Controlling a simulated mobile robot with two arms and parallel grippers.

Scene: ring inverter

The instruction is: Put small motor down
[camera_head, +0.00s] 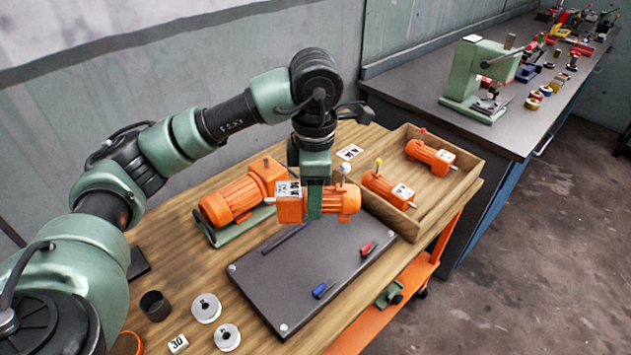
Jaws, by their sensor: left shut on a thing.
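My left gripper (315,213) points down and is shut on an orange small motor (345,203) with a white knob on top and a printed label at its left end. The motor appears to be held above the back part of a dark grey plate (300,268) on the wooden table. The exact gap below it is hard to judge. A shallow wooden tray (462,183) at the table's right holds two similar orange motors, one with a red knob (430,155) and one with a yellow knob (388,189). My right gripper is out of view.
A larger orange motor (232,200) on a green base stands left of the held one. Silver discs (206,307) and a dark cup (155,305) stand front left. A grey workbench (430,90) is behind.

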